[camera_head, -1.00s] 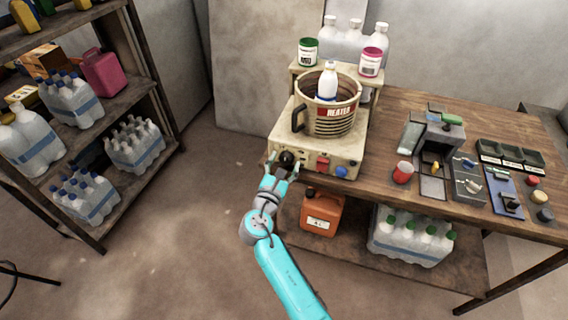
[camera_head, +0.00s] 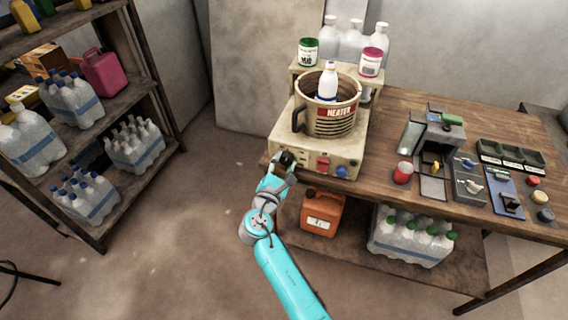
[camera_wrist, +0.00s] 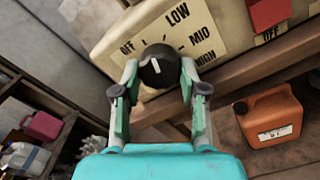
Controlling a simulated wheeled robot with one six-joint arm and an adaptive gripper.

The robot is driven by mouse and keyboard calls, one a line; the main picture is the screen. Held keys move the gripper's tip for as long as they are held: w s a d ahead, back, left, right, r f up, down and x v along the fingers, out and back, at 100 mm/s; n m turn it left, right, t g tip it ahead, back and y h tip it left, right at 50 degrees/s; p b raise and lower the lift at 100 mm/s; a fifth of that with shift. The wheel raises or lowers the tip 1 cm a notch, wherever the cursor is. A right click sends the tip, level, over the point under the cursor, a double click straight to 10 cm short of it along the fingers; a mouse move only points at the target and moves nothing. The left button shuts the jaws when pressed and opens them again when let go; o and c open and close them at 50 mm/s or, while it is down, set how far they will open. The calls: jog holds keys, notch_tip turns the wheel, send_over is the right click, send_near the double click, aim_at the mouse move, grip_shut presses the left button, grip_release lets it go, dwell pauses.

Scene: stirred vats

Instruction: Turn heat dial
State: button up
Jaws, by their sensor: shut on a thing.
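The heat dial (camera_head: 287,158) is a round black knob on the front of the cream heater base (camera_head: 337,152). In the wrist view the dial (camera_wrist: 157,64) has a short white mark on its face. The printed labels OFF, LOW, MID and HIGH run around it from upper left to lower right. I cannot tell exactly which label the mark points to. My gripper (camera_wrist: 159,70) is shut on the dial, one finger on each side. In the head view my gripper (camera_head: 284,165) partly covers the dial.
A ribbed heater vat (camera_head: 333,124) holding a white bottle (camera_head: 327,82) stands on the base. A red switch (camera_head: 323,166) and a blue button (camera_head: 341,171) sit right of the dial. An orange canister (camera_head: 321,213) stands on the shelf below.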

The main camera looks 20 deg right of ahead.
jog(key=m, duration=0.5)
jog(key=shift+r, duration=0.1)
dwell(0.4)
jog(key=o, duration=1.1)
jog(key=shift+o, duration=0.2)
jog(key=v, duration=1.2)
